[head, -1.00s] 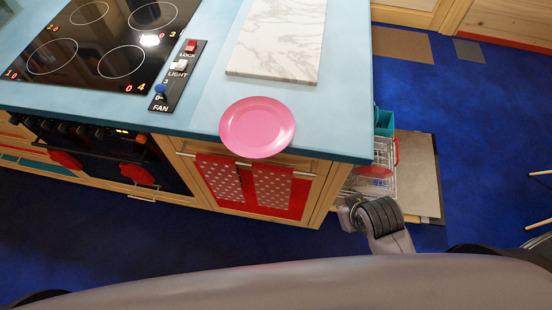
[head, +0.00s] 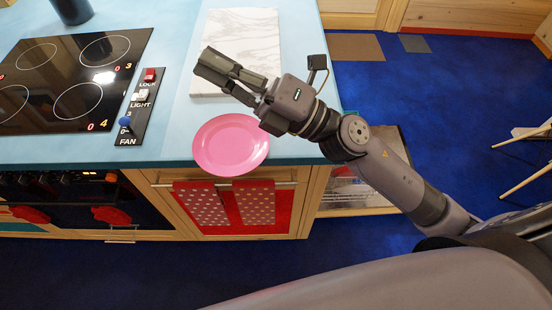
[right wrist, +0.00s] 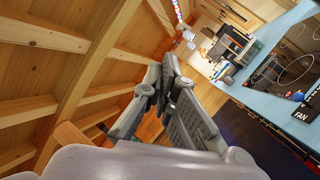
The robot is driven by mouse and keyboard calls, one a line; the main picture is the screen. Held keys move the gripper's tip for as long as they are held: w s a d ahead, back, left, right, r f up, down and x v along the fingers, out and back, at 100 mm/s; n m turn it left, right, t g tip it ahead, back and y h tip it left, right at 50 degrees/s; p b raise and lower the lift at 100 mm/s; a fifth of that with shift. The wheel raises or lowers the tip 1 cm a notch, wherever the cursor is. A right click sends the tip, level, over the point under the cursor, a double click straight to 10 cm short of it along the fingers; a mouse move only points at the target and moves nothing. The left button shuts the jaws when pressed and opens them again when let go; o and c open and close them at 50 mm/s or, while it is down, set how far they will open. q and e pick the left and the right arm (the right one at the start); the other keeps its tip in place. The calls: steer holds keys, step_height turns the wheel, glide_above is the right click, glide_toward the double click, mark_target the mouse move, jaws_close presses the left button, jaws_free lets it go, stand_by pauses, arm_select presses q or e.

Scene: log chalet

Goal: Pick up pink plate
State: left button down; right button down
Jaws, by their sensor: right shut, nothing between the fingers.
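The pink plate (head: 231,146) lies on the front edge of the light blue counter in the head view, its near rim slightly over the edge. My right gripper (head: 205,62) is above the counter, beyond the plate and over the marble board, pointing to the upper left. Its fingers are shut and empty, apart from the plate. In the right wrist view the closed fingers (right wrist: 165,80) point up toward the wooden ceiling, and the plate is not seen there. My left gripper is not in view.
A white marble board (head: 238,30) lies behind the plate. A black cooktop (head: 70,75) and a switch panel (head: 137,105) are to the left. Polka-dot towels (head: 228,204) hang below the plate. Blue floor is open at right.

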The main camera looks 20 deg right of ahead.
steer(key=s+a+f+n+g, duration=0.4)
steer(key=s+f+n+g, duration=0.1)
steer(key=n+g, duration=0.45)
steer(key=n+g+h, duration=0.2)
steer(key=n+h, duration=0.5)
steer(key=h, duration=1)
glide_toward(277, 161)
steer(key=s+d+r, duration=0.3)
steer(key=shift+y, duration=0.3)
steer(key=p+x, duration=0.1)
steer(key=x, duration=0.2)
steer(key=p+x, duration=0.1)
steer(key=x, duration=0.2)
steer(key=p+x, duration=0.1)
steer(key=x, duration=0.3)
steer(key=shift+s+d, duration=0.15)
steer(key=shift+s, duration=0.15)
steer(key=shift+w+a+r+p, duration=0.1)
steer(key=shift+w+a+p, duration=0.25)
steer(key=shift+a, duration=0.2)
steer(key=shift+w+a+r+p, duration=0.2)
steer(key=shift+a+p, duration=0.1)
steer(key=shift+a, duration=0.25)
steer(key=shift+w+a+f, duration=0.2)
steer(key=shift+w+a, duration=0.1)
steer(key=shift+a, duration=0.4)
